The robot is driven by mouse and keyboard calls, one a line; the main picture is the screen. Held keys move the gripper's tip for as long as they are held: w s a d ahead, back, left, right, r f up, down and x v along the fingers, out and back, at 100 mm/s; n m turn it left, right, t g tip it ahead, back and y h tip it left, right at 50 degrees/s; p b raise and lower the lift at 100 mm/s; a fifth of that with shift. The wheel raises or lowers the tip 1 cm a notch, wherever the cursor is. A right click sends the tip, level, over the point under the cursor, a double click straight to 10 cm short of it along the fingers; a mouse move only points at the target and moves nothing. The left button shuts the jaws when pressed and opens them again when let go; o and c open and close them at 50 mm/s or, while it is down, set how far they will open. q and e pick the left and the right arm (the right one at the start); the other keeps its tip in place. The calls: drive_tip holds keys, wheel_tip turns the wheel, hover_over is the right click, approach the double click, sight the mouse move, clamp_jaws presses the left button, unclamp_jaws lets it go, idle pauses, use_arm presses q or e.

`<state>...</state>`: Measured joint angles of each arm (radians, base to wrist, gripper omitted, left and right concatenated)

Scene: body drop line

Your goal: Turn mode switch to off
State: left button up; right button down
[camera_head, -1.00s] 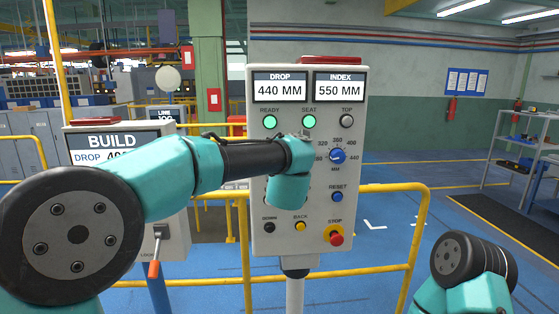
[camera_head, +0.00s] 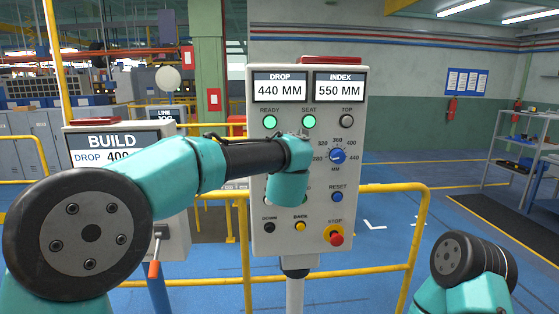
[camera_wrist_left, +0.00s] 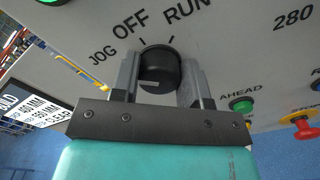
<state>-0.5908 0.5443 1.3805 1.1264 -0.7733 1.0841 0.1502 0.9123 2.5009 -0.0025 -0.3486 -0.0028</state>
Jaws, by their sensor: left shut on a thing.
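The black mode switch knob (camera_wrist_left: 160,68) shows in the left wrist view, below the JOG, OFF and RUN labels on the grey panel. My left gripper (camera_wrist_left: 160,80) has one finger on each side of the knob and is shut on it. I cannot tell which label the knob points to. In the head view my left arm crosses in front of the control panel (camera_head: 350,100) and hides the switch and the gripper's fingers. My right gripper is out of view; only part of my right arm shows at the lower right.
Right of my left wrist are the blue MM dial (camera_head: 337,155), the blue RESET button (camera_head: 337,197) and the red STOP button (camera_head: 336,238). A green AHEAD button (camera_wrist_left: 242,105) is near the right finger. A yellow railing (camera_head: 390,188) runs behind the panel.

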use_arm(q)
drive_tip(key=shift+m, duration=0.5)
drive_tip(key=m, duration=0.9)
drive_tip(key=shift+f, duration=0.15)
idle(0.5)
drive_tip(key=o, duration=0.9)
drive_tip(key=s, duration=0.5)
drive_tip(key=s+d, duration=0.1)
drive_tip(key=s, duration=1.1)
drive_tip(key=shift+s+d, duration=0.15)
drive_tip(key=shift+d, duration=0.25)
